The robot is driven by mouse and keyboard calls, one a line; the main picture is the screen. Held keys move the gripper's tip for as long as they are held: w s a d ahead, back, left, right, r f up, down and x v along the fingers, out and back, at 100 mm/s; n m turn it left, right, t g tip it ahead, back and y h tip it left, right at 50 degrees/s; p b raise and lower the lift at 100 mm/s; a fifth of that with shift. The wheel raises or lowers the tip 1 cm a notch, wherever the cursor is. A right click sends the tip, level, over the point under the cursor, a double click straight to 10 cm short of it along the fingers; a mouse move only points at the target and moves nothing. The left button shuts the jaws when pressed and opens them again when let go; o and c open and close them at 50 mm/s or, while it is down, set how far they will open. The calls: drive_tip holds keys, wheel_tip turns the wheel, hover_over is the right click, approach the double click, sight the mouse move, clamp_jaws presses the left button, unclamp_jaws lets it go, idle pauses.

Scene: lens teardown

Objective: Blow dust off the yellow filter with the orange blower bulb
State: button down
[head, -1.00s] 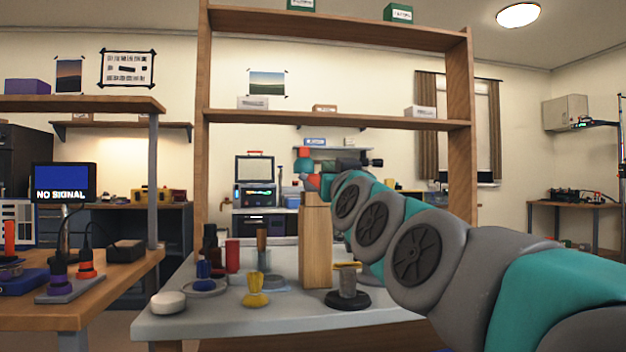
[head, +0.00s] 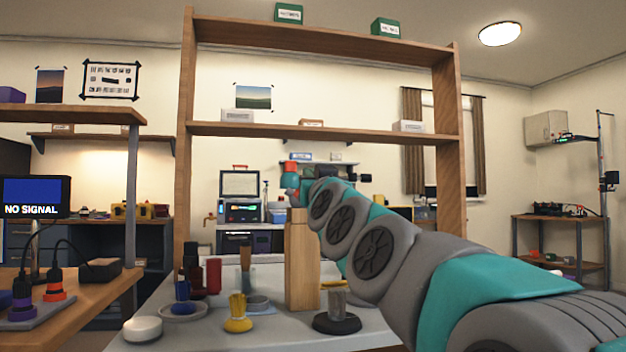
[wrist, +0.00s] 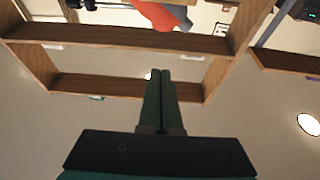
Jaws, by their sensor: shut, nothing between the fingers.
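A thin yellow piece (head: 333,284) lies on top of a grey post with a round black base on the grey table. A yellow stand-like piece (head: 238,315) is to its left; I cannot tell surely which is the filter. My gripper (wrist: 159,74) is shut and empty in the wrist view, its two green fingers together against the wall and shelf. In the head view its fingers are unclear at the arm's far end. An orange-red shape with a grey end (wrist: 160,14) shows at the top of the wrist view; I cannot confirm it is the blower bulb.
A tall wooden block (head: 302,265) stands on the grey table (head: 275,332), beside my arm. A red cylinder (head: 214,275), dark bottles and a white round piece (head: 142,328) are left. A wooden shelf frame (head: 300,130) rises behind. A wooden side table (head: 105,295) is at left.

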drive_tip(key=shift+w+a+f+b, duration=0.15)
drive_tip(key=shift+w+a+f, duration=0.15)
drive_tip(key=shift+w, duration=0.7)
drive_tip(key=shift+w+a+f+b, duration=0.25)
drive_tip(key=shift+w+f, duration=0.1)
drive_tip(key=shift+w, duration=0.6)
drive_tip(key=shift+w+a+f+b, duration=0.1)
drive_tip(key=shift+w+a+f, duration=0.2)
drive_tip(key=shift+w, duration=0.7)
wheel_tip(320, 180, down, 2)
drive_tip(key=shift+f+b, duration=0.1)
drive_tip(key=shift+b, duration=0.9)
wheel_tip(320, 180, up, 5)
drive_tip(key=p, duration=0.4)
drive_tip(key=b+v, duration=0.1)
drive_tip(key=v, duration=0.9)
drive_tip(key=shift+s, duration=0.15)
drive_tip(key=shift+f, duration=0.15)
